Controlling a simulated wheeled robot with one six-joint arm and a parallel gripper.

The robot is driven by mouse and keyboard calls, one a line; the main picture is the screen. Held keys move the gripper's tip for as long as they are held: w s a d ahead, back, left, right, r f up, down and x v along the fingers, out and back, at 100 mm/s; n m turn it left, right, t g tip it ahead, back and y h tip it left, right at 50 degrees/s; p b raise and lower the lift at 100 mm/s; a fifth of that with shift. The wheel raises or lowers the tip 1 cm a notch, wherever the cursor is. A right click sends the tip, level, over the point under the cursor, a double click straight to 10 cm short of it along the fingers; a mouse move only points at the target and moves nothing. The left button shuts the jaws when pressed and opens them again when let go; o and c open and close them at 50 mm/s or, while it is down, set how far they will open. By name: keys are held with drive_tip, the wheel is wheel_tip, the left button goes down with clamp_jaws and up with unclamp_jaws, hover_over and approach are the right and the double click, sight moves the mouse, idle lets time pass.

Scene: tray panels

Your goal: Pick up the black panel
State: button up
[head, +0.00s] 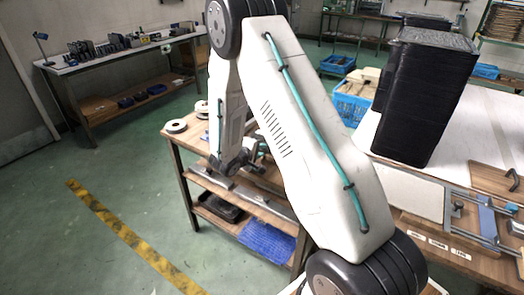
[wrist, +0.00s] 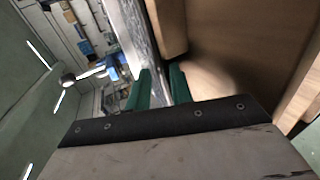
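A tall stack of black panels (head: 420,95) stands on the white-topped table at the right in the head view. I cannot single out one black panel apart from the stack. My gripper shows in the wrist view (wrist: 160,82) with two green fingers apart and a gap between them. A grey metallic edge (wrist: 140,40) runs beyond the gap; I cannot tell whether the fingers touch it. In the head view my arm crosses the middle, and its end is at the wooden shelf bench, well left of the stack, with the fingers mostly hidden.
The wooden shelf bench (head: 185,152) holds white rings, metal bars, a black tray (head: 220,207) and a blue mat (head: 267,241). A blue crate (head: 350,102) stands beside the stack. A clamp fixture (head: 480,215) lies in front.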

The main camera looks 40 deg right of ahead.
drive_tip(key=shift+w+d, duration=0.1)
drive_tip(key=shift+d, duration=0.15)
drive_tip(key=shift+c, duration=0.4)
clamp_jaws()
drive_tip(key=shift+r, duration=1.2)
drive_tip(key=v, duration=1.5)
drive_tip(key=shift+f, duration=0.4)
drive_tip(key=shift+a, duration=0.1)
